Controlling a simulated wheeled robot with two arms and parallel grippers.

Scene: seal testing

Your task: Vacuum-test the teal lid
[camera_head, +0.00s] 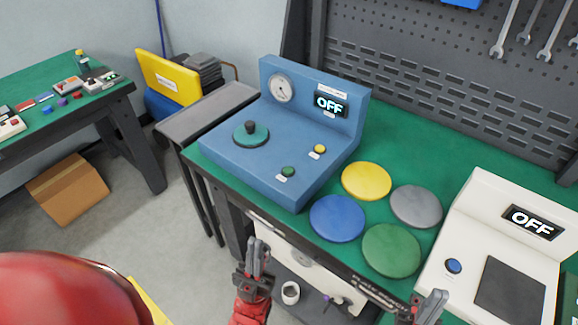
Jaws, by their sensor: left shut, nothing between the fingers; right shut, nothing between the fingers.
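The blue vacuum tester (230,165) stands on the green bench, with a round gauge (281,88) and a display (330,104) reading OFF. A teal lid (251,134) with a dark knob sits on its top at the left. A green button (288,171) and a yellow button (320,149) are on its front right. My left gripper (257,246) is shut and empty, in front of the bench edge and below the tester. My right gripper (437,296) is shut and empty, at the bottom, near the white device. Neither touches the lid.
Yellow (366,181), grey (416,206), blue (337,218) and green (391,250) discs lie right of the tester. A white device (455,228) reading OFF, with a blue button (453,266), stands at the right. A pegboard (430,90) rises behind. A grey side table (205,110) adjoins left.

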